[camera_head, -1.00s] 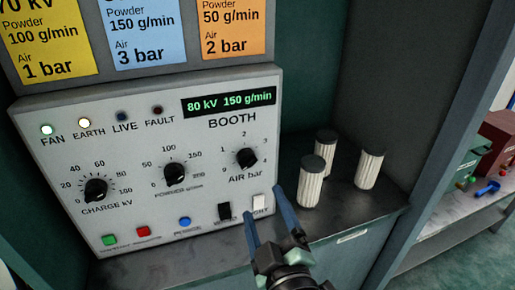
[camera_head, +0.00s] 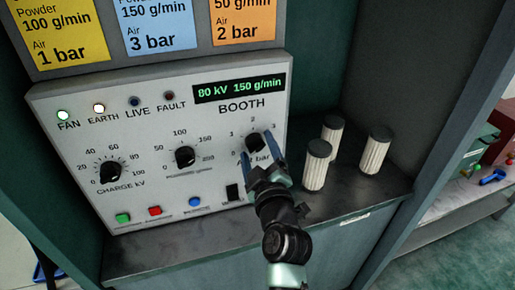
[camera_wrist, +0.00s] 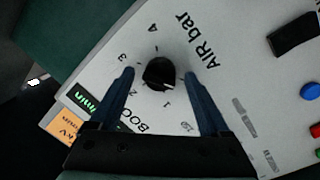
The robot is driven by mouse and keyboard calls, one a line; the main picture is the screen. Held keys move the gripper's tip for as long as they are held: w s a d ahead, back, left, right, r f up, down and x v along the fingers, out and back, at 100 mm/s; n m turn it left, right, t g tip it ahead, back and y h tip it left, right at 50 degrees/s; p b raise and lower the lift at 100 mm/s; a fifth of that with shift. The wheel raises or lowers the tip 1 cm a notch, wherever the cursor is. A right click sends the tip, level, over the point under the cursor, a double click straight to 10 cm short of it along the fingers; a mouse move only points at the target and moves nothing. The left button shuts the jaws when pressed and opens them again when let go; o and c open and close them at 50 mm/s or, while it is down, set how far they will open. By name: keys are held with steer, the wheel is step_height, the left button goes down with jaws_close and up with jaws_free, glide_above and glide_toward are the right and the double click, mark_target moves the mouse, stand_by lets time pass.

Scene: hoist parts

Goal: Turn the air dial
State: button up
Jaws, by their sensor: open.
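My gripper (camera_head: 257,148) is open, with one finger on each side of the dial. In the wrist view my gripper (camera_wrist: 159,73) shows a gap between each finger and the knob. My gripper hides part of the AIR bar lettering in the head view.
The panel display (camera_head: 239,89) reads 80 kV 150 g/min. The blue card (camera_head: 158,22) above reads 150 g/min, 3 bar. The charge dial (camera_head: 110,173) and powder dial (camera_head: 184,157) are to the left. Several white ribbed cylinders (camera_head: 316,166) stand close on the right.

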jaws_close()
stand_by(0.5)
